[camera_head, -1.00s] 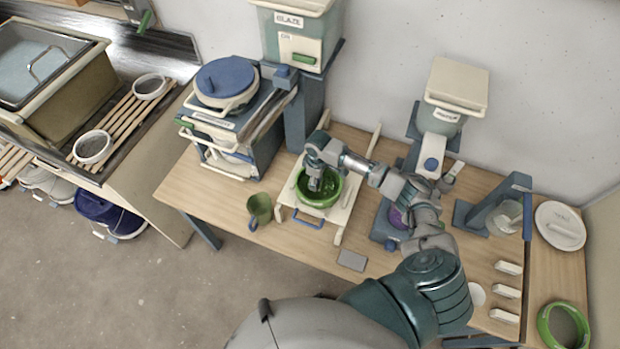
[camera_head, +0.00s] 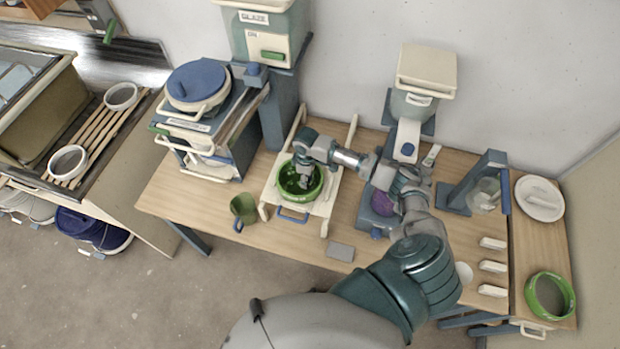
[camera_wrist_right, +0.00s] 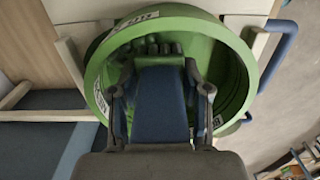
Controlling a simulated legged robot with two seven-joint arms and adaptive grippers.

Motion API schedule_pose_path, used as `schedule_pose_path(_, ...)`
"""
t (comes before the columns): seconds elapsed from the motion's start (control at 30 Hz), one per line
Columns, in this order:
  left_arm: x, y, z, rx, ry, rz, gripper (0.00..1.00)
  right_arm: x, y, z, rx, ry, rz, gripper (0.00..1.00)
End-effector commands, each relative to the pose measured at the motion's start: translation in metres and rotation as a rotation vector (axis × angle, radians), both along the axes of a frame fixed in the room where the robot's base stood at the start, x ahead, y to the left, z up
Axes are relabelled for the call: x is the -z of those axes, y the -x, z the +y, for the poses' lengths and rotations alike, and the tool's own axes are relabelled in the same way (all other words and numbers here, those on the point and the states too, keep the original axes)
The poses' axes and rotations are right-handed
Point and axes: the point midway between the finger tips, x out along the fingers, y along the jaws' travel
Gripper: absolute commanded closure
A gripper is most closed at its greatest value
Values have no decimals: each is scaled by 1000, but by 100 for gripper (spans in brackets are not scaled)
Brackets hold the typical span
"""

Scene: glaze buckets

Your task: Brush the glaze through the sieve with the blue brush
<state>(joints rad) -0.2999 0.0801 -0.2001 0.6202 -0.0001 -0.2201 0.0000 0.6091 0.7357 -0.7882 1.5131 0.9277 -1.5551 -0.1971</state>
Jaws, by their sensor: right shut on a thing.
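The green sieve (camera_head: 318,190) sits on a pale wooden frame (camera_head: 325,210) on the table. My right gripper (camera_head: 304,176) reaches down inside its rim. In the right wrist view, the right gripper (camera_wrist_right: 161,95) is shut on the blue brush (camera_wrist_right: 160,108), with a finger on each side. The brush's dark bristle end points into the green sieve (camera_wrist_right: 225,75), whose labelled rim surrounds it. Whether the bristles touch the mesh cannot be told. The glaze in the sieve is mostly hidden by the gripper. My left gripper is not in view.
A green mug (camera_head: 243,209) stands left of the frame, and a grey slab (camera_head: 341,251) lies in front. A GLAZE dispenser (camera_head: 268,45) stands behind. A purple ball-like thing (camera_head: 382,203) is close to my right arm. Another green ring (camera_head: 549,296) lies far right.

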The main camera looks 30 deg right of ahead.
Motion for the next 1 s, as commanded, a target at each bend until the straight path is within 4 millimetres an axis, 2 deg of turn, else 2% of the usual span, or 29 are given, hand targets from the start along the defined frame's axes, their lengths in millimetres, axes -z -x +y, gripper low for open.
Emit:
schedule_pose_path(0.03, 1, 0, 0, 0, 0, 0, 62, 6, -2, 6, -4, -3, 8, 88)
schedule_pose_path(0.5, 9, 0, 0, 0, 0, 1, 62, 7, -38, 33, -6, -5, 7, 88)
schedule_pose_path(1.0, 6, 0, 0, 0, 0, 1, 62, 5, -39, 31, -5, -3, 7, 88)
